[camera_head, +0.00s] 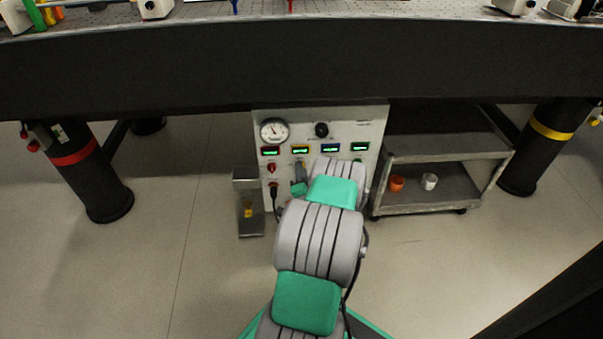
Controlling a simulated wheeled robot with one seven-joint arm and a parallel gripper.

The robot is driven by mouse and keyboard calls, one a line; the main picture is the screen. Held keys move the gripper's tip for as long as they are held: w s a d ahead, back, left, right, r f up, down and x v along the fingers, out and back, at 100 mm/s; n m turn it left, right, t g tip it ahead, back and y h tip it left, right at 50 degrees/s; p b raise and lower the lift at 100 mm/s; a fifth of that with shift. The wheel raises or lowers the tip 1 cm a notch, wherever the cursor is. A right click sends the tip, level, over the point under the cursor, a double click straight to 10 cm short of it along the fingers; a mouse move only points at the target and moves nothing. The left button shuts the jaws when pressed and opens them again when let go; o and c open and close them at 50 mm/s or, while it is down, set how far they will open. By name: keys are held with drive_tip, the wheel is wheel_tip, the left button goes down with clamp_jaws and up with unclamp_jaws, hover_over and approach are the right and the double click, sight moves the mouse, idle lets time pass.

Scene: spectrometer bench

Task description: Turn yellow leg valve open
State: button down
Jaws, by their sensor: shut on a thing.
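A white control panel (349,117) stands on the floor under the bench. A yellow-marked display (300,150) sits in its row of displays, between a red-marked and a blue-marked one. My gripper (299,166) is at the panel just below the yellow-marked display, shut on the yellow valve there. The gripper and my wrist cover this valve, so its angle cannot be told. The bench leg with a yellow band (551,131) stands at the right.
A red valve (272,168) is just left of my gripper. A round gauge (274,131) and a black knob (321,130) are above. A grey cart (430,201) with an orange and a white item stands right, a metal stand (249,185) left. The bench edge (200,65) overhangs.

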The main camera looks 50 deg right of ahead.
drive_tip(key=shift+m, duration=1.1)
drive_tip(key=c, duration=1.1)
unclamp_jaws()
drive_tip(key=shift+v, duration=3.9)
